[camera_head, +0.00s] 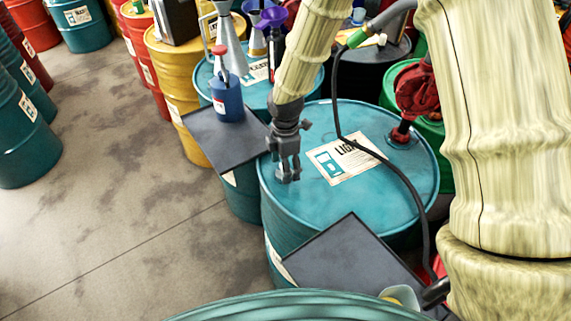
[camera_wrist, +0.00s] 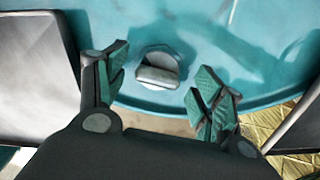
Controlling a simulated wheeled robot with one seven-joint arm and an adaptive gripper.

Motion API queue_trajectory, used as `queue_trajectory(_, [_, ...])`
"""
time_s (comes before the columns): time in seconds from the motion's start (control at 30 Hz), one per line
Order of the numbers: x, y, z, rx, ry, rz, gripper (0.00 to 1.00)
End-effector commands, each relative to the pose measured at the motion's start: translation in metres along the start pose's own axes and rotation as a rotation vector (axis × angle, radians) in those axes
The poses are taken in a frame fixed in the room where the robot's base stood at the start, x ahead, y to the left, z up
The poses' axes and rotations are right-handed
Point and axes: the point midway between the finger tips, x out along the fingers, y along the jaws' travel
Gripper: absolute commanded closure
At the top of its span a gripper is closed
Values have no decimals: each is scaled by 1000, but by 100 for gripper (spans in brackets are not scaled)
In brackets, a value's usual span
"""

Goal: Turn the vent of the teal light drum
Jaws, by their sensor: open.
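The teal light drum (camera_head: 330,205) stands at the centre of the head view, with a white LIGHT label (camera_head: 346,158) on its lid. In the wrist view its teal lid (camera_wrist: 220,30) fills the top. The vent (camera_wrist: 158,70), a grey round cap with a raised grip, sits near the lid's rim. My gripper (camera_head: 289,176) points down over the left part of the lid and hides the vent in the head view. In the wrist view my gripper (camera_wrist: 165,92) is open, its teal-padded fingers on either side of the vent and apart from it.
A red pump (camera_head: 415,92) stands on the lid's right side, with a black hose (camera_head: 385,165) crossing the drum. Dark flat plates lie left (camera_head: 218,134) and in front (camera_head: 352,262). A blue can (camera_head: 227,98) and funnels stand behind. Open floor (camera_head: 110,180) lies to the left.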

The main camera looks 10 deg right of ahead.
Motion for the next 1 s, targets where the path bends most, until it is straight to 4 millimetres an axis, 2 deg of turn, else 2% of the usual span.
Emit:
queue_trajectory(0.1, [0, 0, 0, 0, 0, 0, 34])
queue_trajectory(0.3, [0, 0, 0, 0, 0, 0, 70])
queue_trajectory(0.37, [0, 0, 0, 0, 0, 0, 78])
queue_trajectory(0.67, [-1, 0, 0, 26, 0, 0, 78])
queue_trajectory(1.0, [-2, 0, 0, 225, 0, 1, 78])
